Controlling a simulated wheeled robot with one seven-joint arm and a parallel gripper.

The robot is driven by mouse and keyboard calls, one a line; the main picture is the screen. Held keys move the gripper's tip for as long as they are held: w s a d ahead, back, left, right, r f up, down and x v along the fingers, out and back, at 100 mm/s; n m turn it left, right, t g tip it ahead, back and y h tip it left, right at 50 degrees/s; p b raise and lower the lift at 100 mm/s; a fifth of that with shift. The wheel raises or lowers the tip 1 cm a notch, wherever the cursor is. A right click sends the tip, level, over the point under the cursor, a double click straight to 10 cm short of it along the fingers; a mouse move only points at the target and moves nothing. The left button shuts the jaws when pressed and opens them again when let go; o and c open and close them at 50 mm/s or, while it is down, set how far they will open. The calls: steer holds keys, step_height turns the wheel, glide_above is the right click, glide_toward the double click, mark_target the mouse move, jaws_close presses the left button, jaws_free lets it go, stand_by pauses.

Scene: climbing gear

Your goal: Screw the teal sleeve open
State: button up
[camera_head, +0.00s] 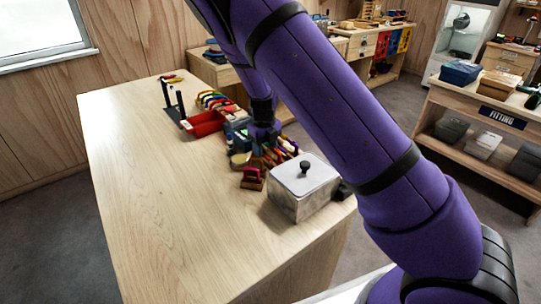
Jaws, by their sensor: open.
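My gripper (264,143) is small and far off in the head view, low over the cluster of gear on the wooden table (150,200). It is open, but its fingertips blend into the coloured items below and beside it. A small teal-green patch shows among the dark items (238,137) just left of my gripper. I cannot make out for sure which item carries the teal sleeve. My purple arm crosses the picture and hides what lies behind it.
A grey metal box (302,190) with a black-knobbed lid stands at the table's right edge. A small dark red item (252,178) sits left of it. A red tray (207,123) and a black stand (174,103) are farther back. The table's left and front are clear.

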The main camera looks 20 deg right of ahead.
steer(key=shift+s+a, duration=0.2)
steer(key=shift+a, duration=0.35)
steer(key=shift+r, duration=1.35)
steer(key=shift+w+d, duration=0.2)
steer(key=shift+d, duration=0.35)
steer(key=shift+w+d, duration=0.15)
steer(key=shift+d, duration=0.4)
steer(key=shift+f, duration=0.1)
